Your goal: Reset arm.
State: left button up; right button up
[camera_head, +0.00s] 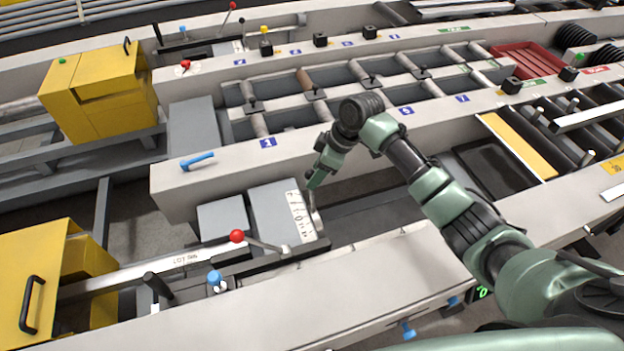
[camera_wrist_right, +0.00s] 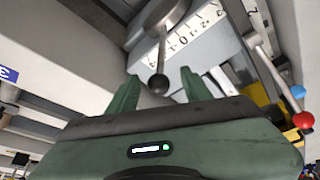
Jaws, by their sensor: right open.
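In the right wrist view, a short metal lever with a black ball knob (camera_wrist_right: 158,85) hangs from a round metal hub in front of a white scale plate (camera_wrist_right: 190,38). My right gripper (camera_wrist_right: 157,88) is open, with one green finger on each side of the knob. I cannot tell whether the fingers touch it. In the head view, my right gripper (camera_head: 314,180) points down beside the scale plate (camera_head: 300,216) on a grey block. The lever's knob is hard to make out there. My left gripper is not in view.
A red-ball lever (camera_head: 237,236) and a blue knob (camera_head: 214,278) stand left of the scale plate. Yellow boxes (camera_head: 100,95) are at the left. A blue handle (camera_head: 197,160) lies on the rail behind. A red tray (camera_head: 527,60) sits at the back right.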

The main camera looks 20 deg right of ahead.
jog(key=shift+s+r, duration=0.1)
jog(key=shift+r, duration=0.15)
dwell(0.3)
